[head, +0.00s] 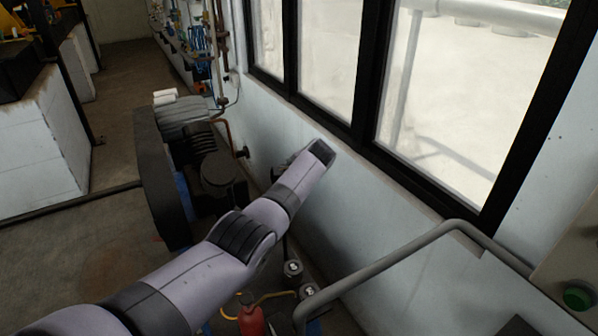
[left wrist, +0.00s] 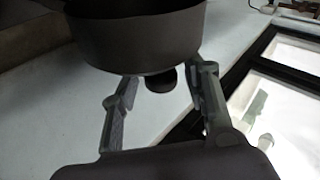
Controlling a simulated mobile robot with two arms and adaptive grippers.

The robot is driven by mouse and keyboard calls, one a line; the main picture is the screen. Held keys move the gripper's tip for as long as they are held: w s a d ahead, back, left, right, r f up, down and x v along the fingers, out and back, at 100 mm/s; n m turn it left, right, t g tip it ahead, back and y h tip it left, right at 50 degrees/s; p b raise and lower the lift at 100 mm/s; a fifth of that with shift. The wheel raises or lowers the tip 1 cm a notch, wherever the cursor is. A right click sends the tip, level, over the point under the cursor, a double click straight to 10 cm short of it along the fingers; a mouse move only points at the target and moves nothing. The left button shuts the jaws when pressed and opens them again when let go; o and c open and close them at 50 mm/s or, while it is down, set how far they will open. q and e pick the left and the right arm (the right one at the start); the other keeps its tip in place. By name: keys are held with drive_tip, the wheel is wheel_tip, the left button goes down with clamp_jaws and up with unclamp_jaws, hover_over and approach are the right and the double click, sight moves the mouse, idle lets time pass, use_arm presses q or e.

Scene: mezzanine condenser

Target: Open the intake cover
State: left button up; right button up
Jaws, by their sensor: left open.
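My left gripper (left wrist: 163,76) is open, with its two fingers spread apart in the left wrist view. A dark round body (left wrist: 135,38) with a curved wall fills the top of that view, just beyond the fingertips. It may be the intake cover, but I cannot tell for sure. A small black round piece (left wrist: 161,79) shows below it, between the fingers; nothing is seen gripped. In the head view my left arm reaches toward the wall under the window, and its gripper is mostly hidden by the wrist. A dark round housing (head: 219,175) sits on the compressor, left of my wrist.
The compressor's large dark wheel guard (head: 160,180) stands left of my forearm. A grey pipe rail (head: 395,262) crosses at the lower right. A red bottle (head: 251,318) stands below my arm. The black-framed window (head: 360,75) is behind.

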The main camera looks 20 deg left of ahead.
use_arm(q)
drive_tip(key=v, duration=1.2)
drive_tip(key=shift+s+f, duration=0.1)
idle(0.4)
